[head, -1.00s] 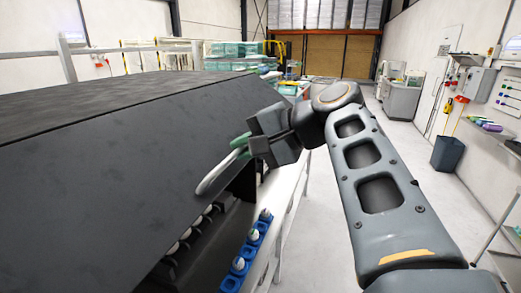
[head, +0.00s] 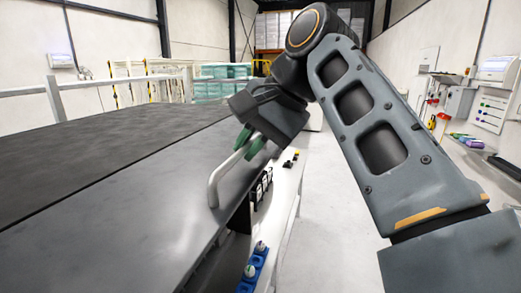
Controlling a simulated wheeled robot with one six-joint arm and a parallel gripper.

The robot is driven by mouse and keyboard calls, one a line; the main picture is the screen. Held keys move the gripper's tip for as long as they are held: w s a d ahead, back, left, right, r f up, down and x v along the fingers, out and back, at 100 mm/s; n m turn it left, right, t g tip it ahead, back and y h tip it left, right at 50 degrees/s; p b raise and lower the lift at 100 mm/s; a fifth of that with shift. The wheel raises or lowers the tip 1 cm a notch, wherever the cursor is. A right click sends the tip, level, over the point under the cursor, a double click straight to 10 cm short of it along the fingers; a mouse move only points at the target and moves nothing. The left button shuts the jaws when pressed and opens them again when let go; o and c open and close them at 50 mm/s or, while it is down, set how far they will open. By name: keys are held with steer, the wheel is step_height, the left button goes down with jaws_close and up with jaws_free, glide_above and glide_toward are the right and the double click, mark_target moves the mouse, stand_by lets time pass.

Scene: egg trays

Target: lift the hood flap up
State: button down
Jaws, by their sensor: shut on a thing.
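The hood flap (head: 150,215) is a dark grey panel filling the lower left of the head view. It tilts only slightly from the flat hood top (head: 75,155) behind it. A pale bar handle (head: 213,188) stands on the flap near its free edge. My gripper (head: 250,146) comes from the upper right. Its green-tipped fingers are shut on the far part of the handle. The handle's far end is hidden by the fingers.
Below the flap's edge, blue holders (head: 254,262) with white-topped items stand on a white ledge (head: 283,205). Black items sit farther along it. The floor (head: 335,225) to the right is clear. A railing (head: 55,97) stands behind the hood.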

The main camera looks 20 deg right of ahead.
steer(key=shift+r, duration=0.1)
stand_by(0.4)
steer(key=c, duration=1.4)
jaws_free()
steer(key=shift+w+a, duration=0.1)
steer(key=shift+a, duration=0.15)
steer(key=shift+o, duration=1)
steer(key=shift+d, duration=0.15)
